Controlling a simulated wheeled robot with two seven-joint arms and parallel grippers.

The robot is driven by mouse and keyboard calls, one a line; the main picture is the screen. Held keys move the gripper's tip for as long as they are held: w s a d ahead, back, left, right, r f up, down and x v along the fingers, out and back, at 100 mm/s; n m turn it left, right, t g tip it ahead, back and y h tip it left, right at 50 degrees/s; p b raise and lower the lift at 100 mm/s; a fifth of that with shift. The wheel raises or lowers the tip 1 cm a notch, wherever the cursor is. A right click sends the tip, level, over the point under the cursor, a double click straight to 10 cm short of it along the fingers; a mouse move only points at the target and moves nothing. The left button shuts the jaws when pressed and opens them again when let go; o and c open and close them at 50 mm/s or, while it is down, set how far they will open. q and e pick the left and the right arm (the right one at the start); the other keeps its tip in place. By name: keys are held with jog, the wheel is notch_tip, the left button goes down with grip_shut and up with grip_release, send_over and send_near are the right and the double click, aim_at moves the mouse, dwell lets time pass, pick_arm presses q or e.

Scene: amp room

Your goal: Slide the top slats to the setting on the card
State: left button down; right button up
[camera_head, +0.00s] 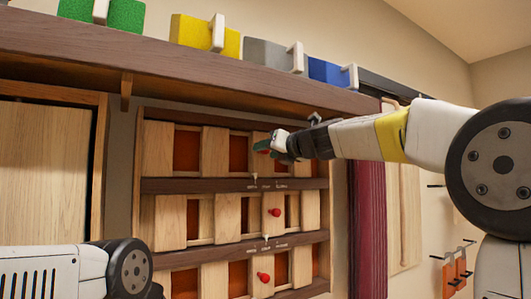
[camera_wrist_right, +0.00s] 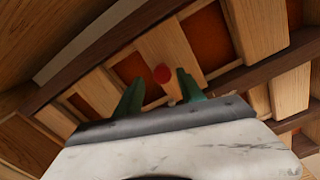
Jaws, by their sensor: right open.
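A wooden slat panel (camera_head: 148,213) hangs on the wall in three rows, with pale slats over dark red openings. My right gripper (camera_head: 262,147) is at the top row, right of centre. In the right wrist view its green fingers (camera_wrist_right: 157,90) are spread apart, with a red knob (camera_wrist_right: 162,74) between and just beyond them on a top slat (camera_wrist_right: 160,48). I cannot tell whether they touch the knob. The middle row has a red knob (camera_head: 275,212) and the bottom row another (camera_head: 264,277). The setting card cannot be made out. My left gripper is out of view.
A brown shelf (camera_head: 190,68) juts out above the panel, holding green (camera_head: 120,14), yellow (camera_head: 190,31), grey (camera_head: 265,54) and blue (camera_head: 328,70) handled blocks. A dark red curtain (camera_head: 367,220) hangs on the right. A wooden door (camera_head: 45,170) is at left.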

jog(key=v, duration=0.4)
jog(key=shift+s+d, duration=0.15)
jog(key=shift+s, duration=0.1)
jog(key=s+d+f+n+g+h, duration=0.2)
jog(key=s+d+f+n+g, duration=0.1)
jog(key=s+f+n, duration=0.6)
jog(key=s+d+f+n+g+h, duration=0.3)
jog(key=s+d+f+n, duration=0.3)
jog(key=f, duration=1.1)
jog(key=s+d+f+n+g+h, duration=0.2)
jog(key=s+d+f+n, duration=0.3)
jog(key=s+f+n, duration=0.8)
jog(key=n, duration=0.5)
jog(key=shift+s+g+h, duration=0.35)
jog(key=shift+g+h, duration=0.05)
